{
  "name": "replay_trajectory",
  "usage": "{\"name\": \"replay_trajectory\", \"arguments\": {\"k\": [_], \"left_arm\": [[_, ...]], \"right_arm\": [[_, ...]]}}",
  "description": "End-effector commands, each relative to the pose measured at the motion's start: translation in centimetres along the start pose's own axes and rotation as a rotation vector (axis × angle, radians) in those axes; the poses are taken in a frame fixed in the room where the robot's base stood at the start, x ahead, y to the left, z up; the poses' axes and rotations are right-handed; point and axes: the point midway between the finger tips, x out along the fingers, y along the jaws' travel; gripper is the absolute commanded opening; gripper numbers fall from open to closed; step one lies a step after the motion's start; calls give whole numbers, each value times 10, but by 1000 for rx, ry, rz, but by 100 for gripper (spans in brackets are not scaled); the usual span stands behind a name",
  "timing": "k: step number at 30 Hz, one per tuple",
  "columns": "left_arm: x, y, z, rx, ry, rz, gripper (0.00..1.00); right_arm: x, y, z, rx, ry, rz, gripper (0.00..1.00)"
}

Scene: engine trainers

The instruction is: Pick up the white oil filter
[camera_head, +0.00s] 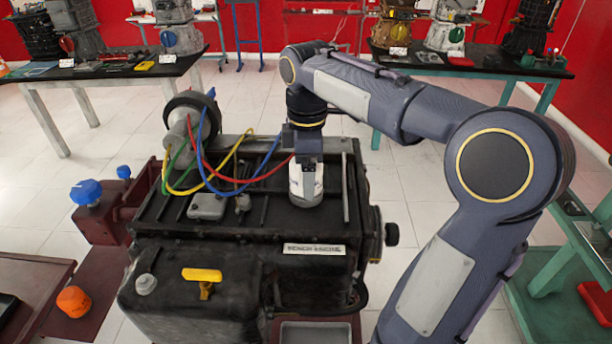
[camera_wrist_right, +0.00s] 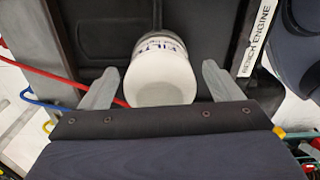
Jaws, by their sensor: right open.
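The white oil filter (camera_head: 306,188) sits on the dark top of the bench engine (camera_head: 250,215), right of the middle, directly below my right gripper (camera_head: 304,155). In the right wrist view the filter (camera_wrist_right: 160,80) shows its blank white end and some blue lettering. It lies between the two grey fingers of my right gripper (camera_wrist_right: 160,70), with gaps on both sides, so the fingers are open around or just short of it. How far they reach down along it I cannot tell. My left gripper is not in view.
Red, blue, yellow and green cables (camera_head: 230,185) arch over the engine's left half. A yellow handle (camera_head: 202,275) stands at the front. An orange filter (camera_head: 74,301) sits on a red surface at lower left. Tables with other engines line the back.

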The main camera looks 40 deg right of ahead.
Motion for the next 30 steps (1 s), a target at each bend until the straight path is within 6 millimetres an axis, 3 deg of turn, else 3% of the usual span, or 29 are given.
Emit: {"name": "replay_trajectory", "arguments": {"k": [3,11,23,30], "left_arm": [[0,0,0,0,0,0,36],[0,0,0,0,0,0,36],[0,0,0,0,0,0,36],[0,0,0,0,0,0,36]], "right_arm": [[11,0,0,1,0,-1,85],[12,0,0,1,1,0,84],[12,0,0,1,1,0,32],[11,0,0,1,1,1,30]]}}
